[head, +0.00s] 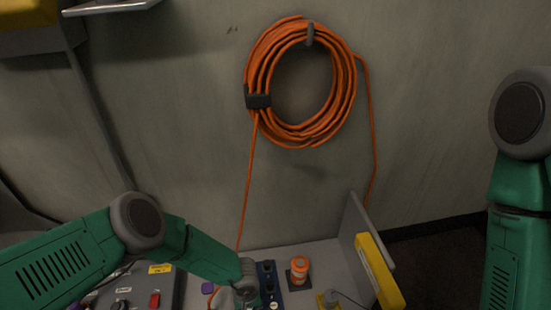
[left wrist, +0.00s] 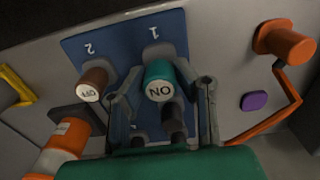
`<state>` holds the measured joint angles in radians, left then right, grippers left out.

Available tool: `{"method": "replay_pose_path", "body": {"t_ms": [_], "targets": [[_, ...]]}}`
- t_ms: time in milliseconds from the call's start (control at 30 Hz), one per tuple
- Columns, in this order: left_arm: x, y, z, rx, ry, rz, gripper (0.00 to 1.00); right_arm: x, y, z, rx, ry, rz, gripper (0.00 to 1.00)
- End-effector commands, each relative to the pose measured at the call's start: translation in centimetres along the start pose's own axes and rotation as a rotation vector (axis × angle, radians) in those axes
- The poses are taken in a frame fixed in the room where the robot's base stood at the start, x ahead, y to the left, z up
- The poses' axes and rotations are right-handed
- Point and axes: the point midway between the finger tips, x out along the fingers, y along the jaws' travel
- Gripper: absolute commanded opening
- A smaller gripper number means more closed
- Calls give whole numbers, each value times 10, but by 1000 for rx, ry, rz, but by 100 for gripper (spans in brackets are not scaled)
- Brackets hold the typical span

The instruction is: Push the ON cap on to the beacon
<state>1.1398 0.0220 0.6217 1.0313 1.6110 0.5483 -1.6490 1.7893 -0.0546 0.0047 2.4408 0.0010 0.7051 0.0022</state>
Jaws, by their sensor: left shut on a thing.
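The teal ON cap (left wrist: 159,82) sits between the two fingers of my left gripper (left wrist: 160,100), which is shut on it, beside the mark 1 on a blue plate (left wrist: 88,45). I cannot tell whether the cap touches the plate. A brown OFF cap (left wrist: 92,84) stands by the mark 2. In the head view my left gripper (head: 246,290) is at the bottom edge, left of the blue plate (head: 266,281), and hides the ON cap. An orange and white cylinder (head: 300,267), probably the beacon, stands upright right of the plate. My right gripper is out of view.
A grey box with a red switch (head: 154,300) is left of my gripper. A purple piece (head: 207,288) lies between them. A grey upright panel with a yellow block (head: 378,270) borders the bench at right. An orange cable coil (head: 300,82) hangs on the wall behind.

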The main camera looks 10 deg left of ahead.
Motion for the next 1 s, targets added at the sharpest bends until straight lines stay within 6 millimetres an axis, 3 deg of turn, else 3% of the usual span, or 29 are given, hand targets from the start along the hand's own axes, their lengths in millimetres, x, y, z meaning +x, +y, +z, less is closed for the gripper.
{"method": "replay_pose_path", "body": {"t_ms": [1000], "targets": [[-41,0,0,0,0,0,0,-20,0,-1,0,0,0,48]]}}
